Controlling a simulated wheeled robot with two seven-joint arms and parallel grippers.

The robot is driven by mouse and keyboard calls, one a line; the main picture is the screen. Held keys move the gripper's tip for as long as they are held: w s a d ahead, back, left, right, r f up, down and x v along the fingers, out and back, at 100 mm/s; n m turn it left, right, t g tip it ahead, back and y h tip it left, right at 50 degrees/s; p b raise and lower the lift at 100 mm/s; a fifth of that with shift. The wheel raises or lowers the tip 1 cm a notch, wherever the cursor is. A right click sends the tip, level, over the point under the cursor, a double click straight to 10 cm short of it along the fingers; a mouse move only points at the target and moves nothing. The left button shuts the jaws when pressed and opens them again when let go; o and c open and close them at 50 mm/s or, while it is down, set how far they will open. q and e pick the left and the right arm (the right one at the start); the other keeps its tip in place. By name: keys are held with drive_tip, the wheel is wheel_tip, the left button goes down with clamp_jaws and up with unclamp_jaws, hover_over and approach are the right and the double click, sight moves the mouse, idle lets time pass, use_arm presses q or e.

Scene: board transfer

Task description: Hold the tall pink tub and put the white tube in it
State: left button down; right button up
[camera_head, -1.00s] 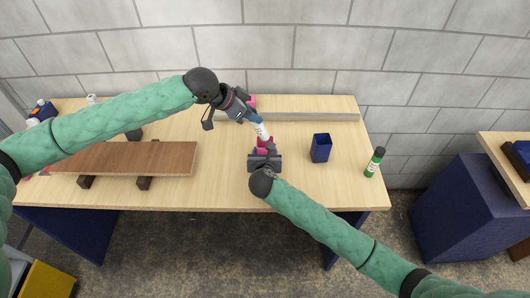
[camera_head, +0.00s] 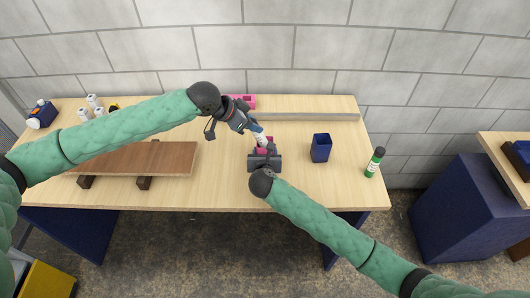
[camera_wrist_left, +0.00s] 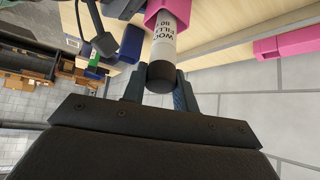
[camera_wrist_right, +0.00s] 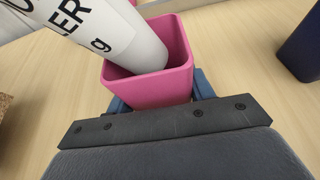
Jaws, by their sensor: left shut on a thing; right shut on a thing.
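The tall pink tub (camera_wrist_right: 158,86) stands upright on the table in the right wrist view, its mouth open upward. My right gripper (camera_head: 265,152) is shut on the tub from the near side. The white tube (camera_wrist_right: 118,38) has black lettering and a dark cap (camera_wrist_left: 160,77). My left gripper (camera_head: 256,130) is shut on the tube near its cap. The tube is tilted, with its lower end inside the mouth of the tub. The tub also shows in the left wrist view (camera_wrist_left: 178,8). How deep the tube reaches is hidden by the tub's wall.
A dark blue tub (camera_head: 321,147) and a green bottle (camera_head: 374,162) stand to the right. A brown board (camera_head: 150,158) on blocks lies left. A pink bin (camera_head: 249,101) is by the back ledge (camera_head: 310,116). Several white tubes (camera_head: 92,100) stand back left.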

use_arm(q)
drive_tip(key=c, duration=1)
unclamp_jaws()
drive_tip(key=v, duration=1.2)
drive_tip(key=shift+a+f, duration=0.1)
use_arm(e)
drive_tip(key=o, duration=1.1)
drive_tip(key=shift+c, duration=0.2)
drive_tip(key=v, duration=1.2)
